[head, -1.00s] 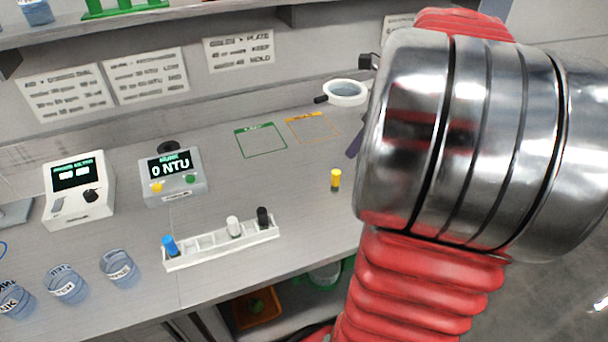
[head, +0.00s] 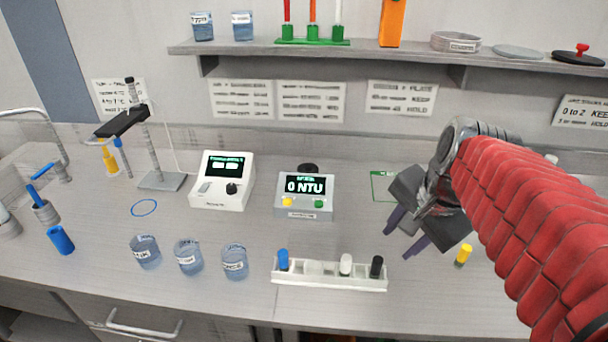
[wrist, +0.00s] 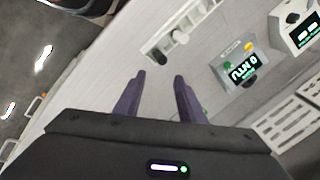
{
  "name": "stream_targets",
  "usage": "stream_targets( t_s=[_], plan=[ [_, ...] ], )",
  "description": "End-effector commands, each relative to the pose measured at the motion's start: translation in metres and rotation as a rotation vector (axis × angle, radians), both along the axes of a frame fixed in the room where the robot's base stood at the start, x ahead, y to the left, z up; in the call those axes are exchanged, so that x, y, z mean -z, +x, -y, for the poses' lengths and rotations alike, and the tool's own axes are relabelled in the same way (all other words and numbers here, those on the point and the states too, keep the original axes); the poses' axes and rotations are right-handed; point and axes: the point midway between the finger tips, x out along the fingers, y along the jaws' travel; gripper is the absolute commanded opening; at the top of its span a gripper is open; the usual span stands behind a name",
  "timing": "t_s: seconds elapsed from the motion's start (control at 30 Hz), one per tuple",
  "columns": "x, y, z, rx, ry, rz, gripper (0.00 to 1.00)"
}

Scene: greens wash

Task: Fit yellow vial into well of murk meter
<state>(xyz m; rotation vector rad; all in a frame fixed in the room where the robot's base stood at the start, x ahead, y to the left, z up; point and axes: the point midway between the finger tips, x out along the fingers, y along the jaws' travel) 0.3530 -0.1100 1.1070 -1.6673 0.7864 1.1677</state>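The yellow vial (head: 463,254) stands on the bench to the right of the white rack, partly close to my red arm. The murk meter (head: 304,211) is a grey box reading 0 NTU, with a yellow and a green button; it also shows in the wrist view (wrist: 228,58). A dark round part (head: 308,168) sits at its back top; I cannot see into the well. My gripper (head: 400,236) is open and empty above the bench, between the meter and the vial. In the wrist view its purple fingers (wrist: 160,76) are apart with bare bench between them.
A white rack (head: 330,283) holds blue, white and black-capped vials in front of the meter. A white instrument (head: 221,192) and several blue beakers (head: 189,257) stand to the left. A shelf (head: 370,50) overhangs the back. Bench between rack and meter is clear.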

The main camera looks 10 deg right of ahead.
Motion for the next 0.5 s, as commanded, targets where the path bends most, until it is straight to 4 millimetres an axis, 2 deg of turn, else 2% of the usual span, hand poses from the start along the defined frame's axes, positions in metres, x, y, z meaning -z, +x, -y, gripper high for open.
stream_targets(
  t_s=[0.03, 0.2, 0.4, 0.5],
  plan=[
    [0.001, -0.004, -0.015, -0.098, -0.040, 0.011, 0.36],
    [0.006, -0.019, -0.053, -0.435, -0.187, 0.045, 0.36],
    [0.015, -0.040, -0.090, -0.820, -0.362, 0.091, 0.36],
    [0.019, -0.048, -0.102, -0.969, -0.433, 0.111, 0.36]
  ],
)
